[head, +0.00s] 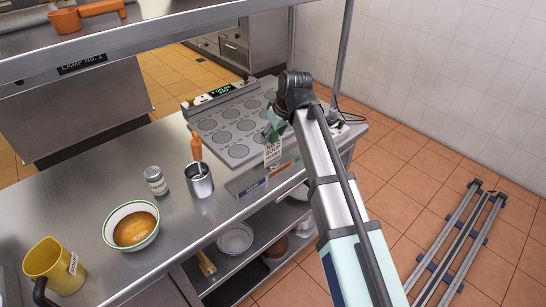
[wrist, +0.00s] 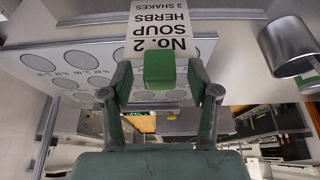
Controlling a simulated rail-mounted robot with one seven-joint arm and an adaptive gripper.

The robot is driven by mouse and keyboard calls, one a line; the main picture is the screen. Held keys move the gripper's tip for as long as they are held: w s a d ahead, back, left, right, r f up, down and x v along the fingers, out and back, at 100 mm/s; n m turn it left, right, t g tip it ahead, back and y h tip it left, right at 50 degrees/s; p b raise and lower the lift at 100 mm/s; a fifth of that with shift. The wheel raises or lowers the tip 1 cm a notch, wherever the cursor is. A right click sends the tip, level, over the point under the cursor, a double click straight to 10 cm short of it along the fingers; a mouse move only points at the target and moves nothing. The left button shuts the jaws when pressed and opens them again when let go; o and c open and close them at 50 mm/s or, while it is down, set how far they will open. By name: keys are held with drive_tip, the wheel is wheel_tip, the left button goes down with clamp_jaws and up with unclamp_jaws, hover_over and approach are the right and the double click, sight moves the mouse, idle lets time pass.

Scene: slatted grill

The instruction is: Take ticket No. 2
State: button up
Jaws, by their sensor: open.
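The white ticket No. 2 (head: 272,153) stands upright near the front edge of the counter, beside the plate with round spots. In the wrist view the ticket (wrist: 172,42) appears upside down and reads "No. 2 SOUP HERBS 3 SHAKES". A green tab (wrist: 159,71) shows in front of the ticket, between my fingers. My gripper (wrist: 165,82) is open, with one finger on each side of the tab and a gap beside each. In the head view my gripper (head: 272,132) is just above the ticket, partly hidden by my arm.
A steel canister (head: 200,185) holding an orange-handled tool stands left of the ticket. A herb jar (head: 156,181), a soup bowl (head: 131,226) and a yellow jug (head: 55,266) are further left. The spotted plate (head: 224,131) lies behind. An overhead shelf (head: 170,35) crosses the top.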

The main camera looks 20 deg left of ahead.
clamp_jaws()
drive_tip(key=shift+r, duration=0.1)
